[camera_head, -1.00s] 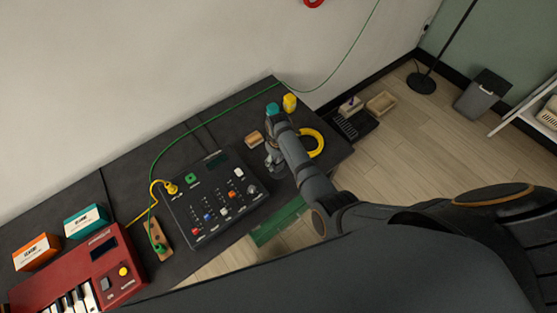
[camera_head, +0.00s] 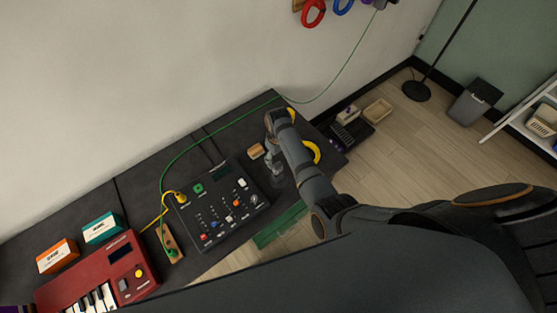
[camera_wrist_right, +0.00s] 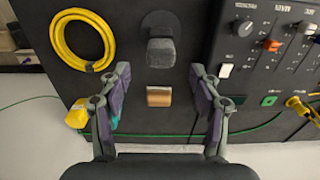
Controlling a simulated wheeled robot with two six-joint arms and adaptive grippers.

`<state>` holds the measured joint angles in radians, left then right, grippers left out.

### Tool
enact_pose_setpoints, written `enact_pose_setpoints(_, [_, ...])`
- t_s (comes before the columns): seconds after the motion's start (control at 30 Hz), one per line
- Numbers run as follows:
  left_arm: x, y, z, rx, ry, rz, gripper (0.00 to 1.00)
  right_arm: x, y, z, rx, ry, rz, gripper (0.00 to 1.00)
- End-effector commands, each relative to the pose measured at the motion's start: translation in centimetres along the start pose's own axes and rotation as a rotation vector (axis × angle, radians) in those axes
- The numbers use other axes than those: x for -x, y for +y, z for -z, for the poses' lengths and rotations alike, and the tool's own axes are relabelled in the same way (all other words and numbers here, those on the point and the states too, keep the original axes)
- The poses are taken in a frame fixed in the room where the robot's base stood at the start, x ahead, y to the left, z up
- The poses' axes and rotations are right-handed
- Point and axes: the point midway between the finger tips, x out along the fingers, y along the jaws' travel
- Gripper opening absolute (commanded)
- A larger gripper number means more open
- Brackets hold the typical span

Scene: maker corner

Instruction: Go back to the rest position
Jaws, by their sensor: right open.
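My right gripper (camera_head: 275,165) is above the dark table (camera_head: 150,180), right of the black mixer box (camera_head: 222,205). In the right wrist view, its two fingers (camera_wrist_right: 160,72) are spread wide with nothing held between them. A grey block (camera_wrist_right: 161,53) and a small wooden block (camera_wrist_right: 159,96) show below, between and beyond the fingers. The wooden block is also in the head view (camera_head: 256,151). A yellow cable coil (camera_head: 313,152) lies right of the gripper, partly hidden by my arm. My left gripper is not in view.
A red keyboard (camera_head: 100,275), orange box (camera_head: 57,256) and teal box (camera_head: 102,227) are at the table's left. A green cable (camera_head: 215,133) runs along the back to the wall. A yellow object (camera_wrist_right: 77,114) is near one finger. Floor at right holds a bin (camera_head: 474,102).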

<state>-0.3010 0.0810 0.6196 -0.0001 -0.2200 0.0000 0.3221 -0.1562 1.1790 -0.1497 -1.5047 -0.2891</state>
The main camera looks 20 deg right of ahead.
Motion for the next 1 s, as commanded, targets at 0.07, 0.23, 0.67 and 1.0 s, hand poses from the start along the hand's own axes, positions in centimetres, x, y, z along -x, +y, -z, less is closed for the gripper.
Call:
enact_pose_setpoints(0.07, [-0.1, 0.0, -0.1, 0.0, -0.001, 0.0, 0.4, 0.4, 0.0, 0.0, 0.0, 0.0, 0.0, 0.64])
enact_pose_setpoints(0.23, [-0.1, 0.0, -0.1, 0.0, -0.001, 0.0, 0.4, 0.7, 0.0, 0.0, 0.0, 0.0, 0.0, 0.64])
enact_pose_setpoints(0.67, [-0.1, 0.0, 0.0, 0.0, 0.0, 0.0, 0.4, 0.6, 0.1, -0.2, -0.004, 0.001, 0.0, 0.64])
enact_pose_setpoints(1.0, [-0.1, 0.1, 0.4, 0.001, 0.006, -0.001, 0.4, 3.4, 4.0, -11.1, -0.202, 0.125, -0.09, 0.64])
